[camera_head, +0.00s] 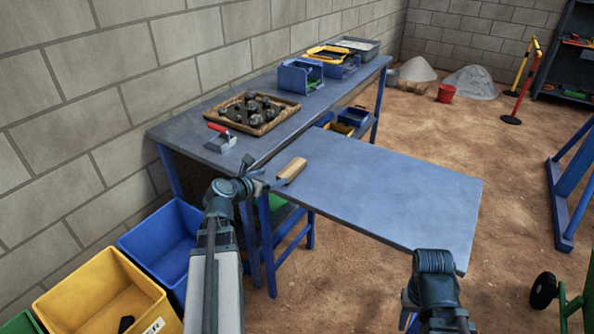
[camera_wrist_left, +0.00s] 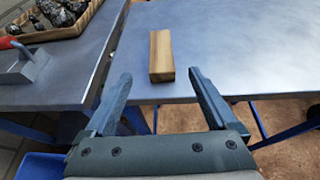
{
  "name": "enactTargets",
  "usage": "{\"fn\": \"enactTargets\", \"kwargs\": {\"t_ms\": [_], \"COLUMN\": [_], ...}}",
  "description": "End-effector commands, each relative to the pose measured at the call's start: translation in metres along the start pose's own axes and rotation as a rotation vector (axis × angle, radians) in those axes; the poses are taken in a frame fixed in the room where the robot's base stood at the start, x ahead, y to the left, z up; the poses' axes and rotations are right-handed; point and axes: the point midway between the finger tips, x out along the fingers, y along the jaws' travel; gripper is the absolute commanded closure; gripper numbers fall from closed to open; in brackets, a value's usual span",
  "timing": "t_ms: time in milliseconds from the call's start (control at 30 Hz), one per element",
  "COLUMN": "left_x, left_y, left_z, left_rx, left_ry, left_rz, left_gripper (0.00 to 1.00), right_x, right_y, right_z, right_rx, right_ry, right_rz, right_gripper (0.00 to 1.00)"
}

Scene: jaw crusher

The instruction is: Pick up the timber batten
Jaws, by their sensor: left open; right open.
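The timber batten (camera_head: 292,169) is a short light-brown wooden block. It lies on the near left corner of the blue-grey table (camera_head: 400,200) in the head view. In the left wrist view the batten (camera_wrist_left: 161,55) lies ahead, between the lines of the two fingers and beyond their tips. My left gripper (camera_head: 266,180) is open and empty, close to the near end of the batten; it also shows in the left wrist view (camera_wrist_left: 160,82). My right arm shows at the lower right, and its gripper (camera_head: 408,300) is mostly hidden behind its own wrist.
A long workbench (camera_head: 205,155) along the wall adjoins the table. It holds a trowel (camera_head: 220,140), a wooden tray of dark rocks (camera_head: 285,112) and a blue bin (camera_head: 300,77). Yellow (camera_head: 60,300) and blue (camera_head: 140,235) crates stand on the floor at left. Most of the table is clear.

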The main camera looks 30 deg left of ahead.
Motion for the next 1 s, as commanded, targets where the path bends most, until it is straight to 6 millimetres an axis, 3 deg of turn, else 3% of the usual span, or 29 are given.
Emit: {"fn": "enactTargets", "kwargs": {"t_ms": [100, 333, 767, 1000], "left_x": [0.027, 0.066, 0.081, 0.111], "left_y": [0.001, 0.001, -0.001, -0.002], "left_z": [-0.003, -0.002, 0.0, 0.003], "left_rx": [0.004, 0.004, 0.005, 0.005], "left_ry": [0.0, 0.001, 0.002, 0.001], "left_rz": [-0.004, -0.003, -0.002, -0.005], "left_gripper": [0.09, 0.09, 0.09, 0.09], "right_x": [0.013, 0.027, 0.03, 0.039], "right_y": [-0.001, -0.003, -0.003, -0.004], "right_z": [-0.001, -0.002, -0.002, -0.002], "right_rx": [0.0, 0.0, 0.0, 0.0], "right_ry": [0.0, 0.0, 0.0, 0.0], "right_rz": [0.0, 0.0, 0.0, 0.0], "right_gripper": [0.5, 0.5, 0.5, 0.5]}}
